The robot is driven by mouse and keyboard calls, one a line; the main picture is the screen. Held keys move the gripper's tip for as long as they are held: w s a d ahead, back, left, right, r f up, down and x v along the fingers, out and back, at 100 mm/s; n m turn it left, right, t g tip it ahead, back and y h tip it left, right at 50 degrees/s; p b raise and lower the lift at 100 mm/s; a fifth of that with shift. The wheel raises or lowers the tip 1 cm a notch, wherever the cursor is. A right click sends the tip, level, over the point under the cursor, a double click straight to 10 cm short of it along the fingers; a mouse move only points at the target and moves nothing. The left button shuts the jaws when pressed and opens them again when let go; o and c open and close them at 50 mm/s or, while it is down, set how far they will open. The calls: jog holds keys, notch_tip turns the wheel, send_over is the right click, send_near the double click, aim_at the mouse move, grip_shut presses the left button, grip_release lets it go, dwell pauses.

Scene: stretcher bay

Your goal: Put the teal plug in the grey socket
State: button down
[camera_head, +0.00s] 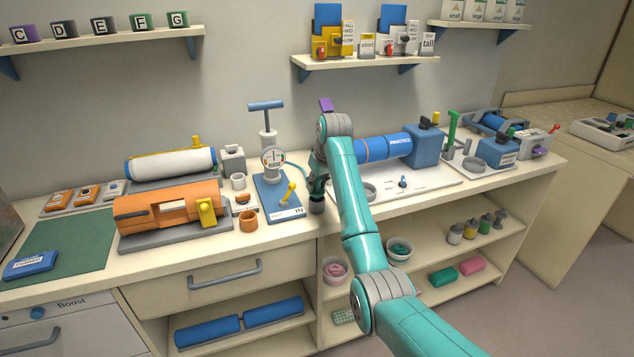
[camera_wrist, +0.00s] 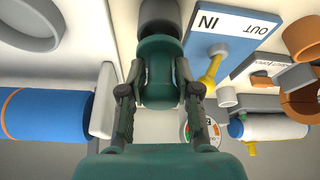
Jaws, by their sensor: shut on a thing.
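My gripper (camera_head: 317,186) is over the front edge of the bench, right of the blue gauge stand. In the wrist view, its two fingers (camera_wrist: 160,88) are closed on the dark teal plug (camera_wrist: 158,58). A dark grey round piece (camera_wrist: 159,14) lies straight beyond the plug. It also shows as a dark cylinder under my gripper in the head view (camera_head: 317,207). I cannot tell whether this is the grey socket or an end of the plug, nor whether they touch. My fingers hide part of the plug.
The blue gauge stand (camera_head: 273,207) with its yellow lever is close at left. The white plate (camera_head: 425,186) with a grey ring (camera_head: 370,190) and blue cylinder (camera_head: 377,147) is at right. The orange machine (camera_head: 165,212) is further left. An open shelf (camera_head: 445,262) lies below.

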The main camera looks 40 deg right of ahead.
jog(key=shift+f, duration=0.85)
dwell(0.4)
jog(key=c, duration=0.7)
grip_release()
jog(key=shift+c, duration=0.2)
jog(key=v, duration=0.7)
jog(key=shift+r, duration=0.25)
jog(key=shift+s, duration=0.1)
